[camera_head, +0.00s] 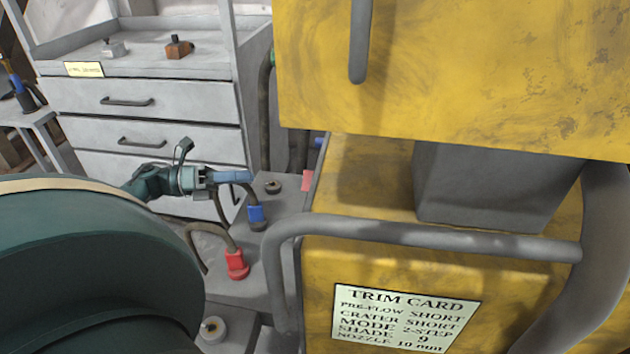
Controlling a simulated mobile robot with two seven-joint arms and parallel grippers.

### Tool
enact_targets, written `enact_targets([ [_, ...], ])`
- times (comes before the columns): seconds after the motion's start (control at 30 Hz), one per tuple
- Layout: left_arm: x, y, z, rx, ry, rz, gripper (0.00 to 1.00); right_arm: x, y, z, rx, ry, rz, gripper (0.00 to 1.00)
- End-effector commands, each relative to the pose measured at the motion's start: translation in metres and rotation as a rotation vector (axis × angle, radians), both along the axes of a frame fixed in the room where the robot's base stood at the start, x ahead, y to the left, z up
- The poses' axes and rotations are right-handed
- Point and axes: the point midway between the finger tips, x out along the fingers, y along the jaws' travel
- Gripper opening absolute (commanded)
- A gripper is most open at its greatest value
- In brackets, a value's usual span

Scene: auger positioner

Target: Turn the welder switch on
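The yellow machine (385,270) with a grey tubular handle fills the right side; I take it to be the welder. A grey ledge (280,205) runs along its left side, with a small dark round part (273,187), a blue plug (257,214) and a red plug (236,262) on it. I cannot make out which part is the switch. My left gripper (232,176) points right, just left of the dark round part and above the blue plug; its finger gap is too small to judge. My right gripper is not in view.
A trim card (404,320) is on the yellow front. A yellow panel (460,75) overhangs above, and a grey handle bar (430,238) crosses the machine. A grey drawer cabinet (150,105) stands behind.

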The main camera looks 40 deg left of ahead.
Motion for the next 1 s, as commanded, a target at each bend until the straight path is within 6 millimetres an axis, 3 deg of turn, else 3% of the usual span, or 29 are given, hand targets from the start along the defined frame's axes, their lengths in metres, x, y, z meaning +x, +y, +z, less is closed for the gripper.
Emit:
enact_targets([
  [0.6, 0.077, -0.08, 0.0, -0.004, -0.002, -0.002, 0.38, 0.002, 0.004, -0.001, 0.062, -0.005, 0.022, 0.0],
  [1.0, 0.09, -0.093, 0.001, -0.004, 0.002, 0.0, 0.38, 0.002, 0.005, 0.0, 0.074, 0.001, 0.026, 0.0],
])
